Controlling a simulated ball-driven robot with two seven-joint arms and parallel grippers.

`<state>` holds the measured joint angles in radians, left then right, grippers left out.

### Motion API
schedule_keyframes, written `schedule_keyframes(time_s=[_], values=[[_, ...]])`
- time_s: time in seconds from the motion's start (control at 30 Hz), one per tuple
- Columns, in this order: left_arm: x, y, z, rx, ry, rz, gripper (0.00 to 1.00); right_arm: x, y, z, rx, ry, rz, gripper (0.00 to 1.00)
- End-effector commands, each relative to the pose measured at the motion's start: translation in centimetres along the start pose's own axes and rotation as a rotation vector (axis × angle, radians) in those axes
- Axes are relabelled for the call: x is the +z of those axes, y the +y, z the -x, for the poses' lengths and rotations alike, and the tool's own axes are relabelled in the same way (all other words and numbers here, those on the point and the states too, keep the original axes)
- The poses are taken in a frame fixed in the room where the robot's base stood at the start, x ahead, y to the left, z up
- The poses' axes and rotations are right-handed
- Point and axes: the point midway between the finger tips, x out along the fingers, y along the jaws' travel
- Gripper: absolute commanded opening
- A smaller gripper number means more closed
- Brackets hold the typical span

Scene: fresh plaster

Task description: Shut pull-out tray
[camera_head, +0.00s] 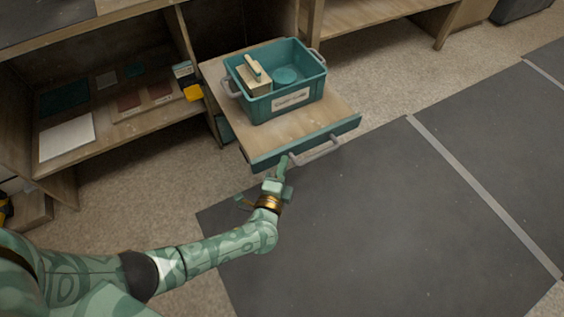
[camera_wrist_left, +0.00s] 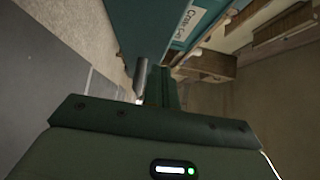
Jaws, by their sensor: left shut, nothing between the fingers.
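The pull-out tray (camera_head: 315,126) is a wooden board with a green front edge, extended out of the wooden cabinet. A pale bar handle (camera_head: 316,152) runs along its front; part of a grey bar (camera_wrist_left: 140,76) also shows in the left wrist view. My left gripper (camera_head: 283,165) is shut and empty at the left end of the handle, close against the tray front; whether it touches is hard to tell. In the left wrist view its fingers (camera_wrist_left: 161,88) are together beside the bar. My right gripper is not in view.
A teal crate (camera_head: 318,86) with a labelled front stands on the tray and holds a wooden-handled tool and a round teal item. Shelves with sample tiles (camera_head: 66,138) lie to the left. Dark mats (camera_head: 400,220) cover clear floor in front.

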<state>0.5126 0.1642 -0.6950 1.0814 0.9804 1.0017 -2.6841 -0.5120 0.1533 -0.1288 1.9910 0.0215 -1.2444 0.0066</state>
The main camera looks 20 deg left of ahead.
Motion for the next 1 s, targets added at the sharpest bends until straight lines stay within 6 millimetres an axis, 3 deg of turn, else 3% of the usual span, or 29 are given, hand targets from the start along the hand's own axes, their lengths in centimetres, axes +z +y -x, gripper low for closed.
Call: schedule_keyframes(time_s=[0.23, 0.77, 1.0], values=[[0.8, 0.1, -0.7, 0.001, 0.0, 0.001, 0.0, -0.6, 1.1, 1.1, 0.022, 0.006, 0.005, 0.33], [1.3, -0.2, -1.3, 0.0, -0.001, 0.001, 0.0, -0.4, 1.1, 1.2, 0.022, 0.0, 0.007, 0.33], [3.7, -0.4, -3.4, -0.001, -0.004, 0.002, 0.0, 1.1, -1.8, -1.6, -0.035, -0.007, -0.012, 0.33]])
